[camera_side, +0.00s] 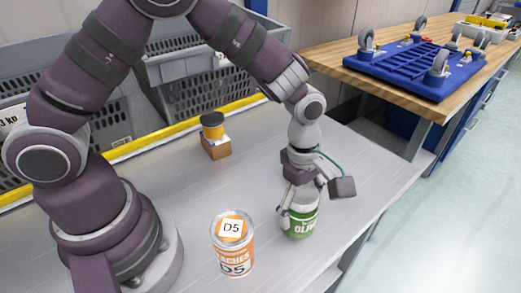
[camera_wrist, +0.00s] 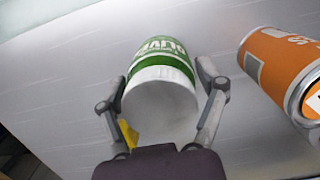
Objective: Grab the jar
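The jar has a green label with partly readable white "OLIV" lettering and a white lid. It stands upright on the grey table in the side view (camera_side: 302,222), and in the wrist view (camera_wrist: 162,75) its lid end faces the camera. My gripper (camera_side: 302,207) is over the jar from above, with one finger on each side of it. In the wrist view my gripper (camera_wrist: 165,85) has both fingers very near the jar's sides. I cannot tell whether they touch it. The jar's far side is hidden.
An orange can marked D5 (camera_side: 233,245) stands just left of the jar; it is at right in the wrist view (camera_wrist: 288,75). A yellow-and-black item (camera_side: 212,125) sits on a small brown box (camera_side: 216,149) behind. Grey crates (camera_side: 195,80) line the back.

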